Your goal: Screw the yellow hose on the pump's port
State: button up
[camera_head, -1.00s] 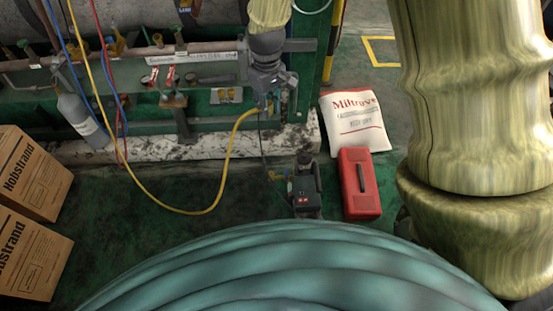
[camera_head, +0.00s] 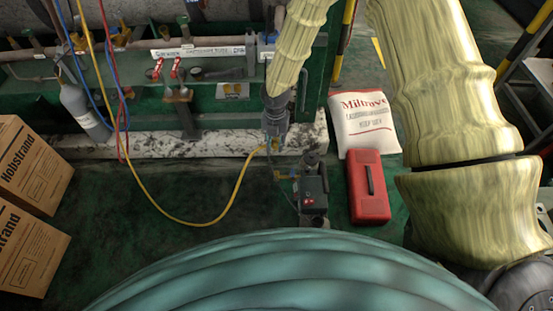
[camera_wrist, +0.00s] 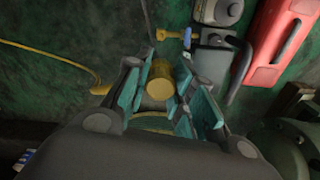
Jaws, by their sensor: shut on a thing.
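The yellow hose (camera_head: 190,221) hangs from the pipework at the left, loops low over the floor and rises to my gripper (camera_head: 275,140). In the wrist view, my gripper is shut on the hose's yellow cylindrical end (camera_wrist: 160,82), which sits between the teal finger pads. The black pump (camera_head: 313,190) stands on the floor just below and right of my gripper. Its brass side port (camera_head: 285,176) faces left, and shows in the wrist view as a yellow and blue fitting (camera_wrist: 172,34) beyond the hose end. The hose end and port are apart.
A red case (camera_head: 368,190) lies right of the pump, with a white Miltrove bag (camera_head: 362,122) behind it. A green rack with pipes and a low concrete ledge (camera_head: 180,142) stand behind. Cardboard boxes (camera_head: 28,165) are at the far left. The floor left of the pump is clear.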

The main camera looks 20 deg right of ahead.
aim_at(277, 171)
jog(key=f+n+b, duration=0.3)
jog(key=f, duration=0.2)
jog(key=f+n+b, duration=0.3)
jog(key=f+n, duration=0.1)
jog(key=f, duration=0.2)
jog(key=f+n+b, duration=0.3)
jog(key=f, duration=0.3)
jog(key=shift+w+d+n+b, duration=0.25)
jog(key=shift+n+b, duration=0.05)
jog(key=shift+n, duration=0.1)
jog(key=shift+r, duration=0.15)
jog(key=shift+p, duration=1.9)
dwell(0.6)
jog(key=shift+f, duration=1)
dwell(1.2)
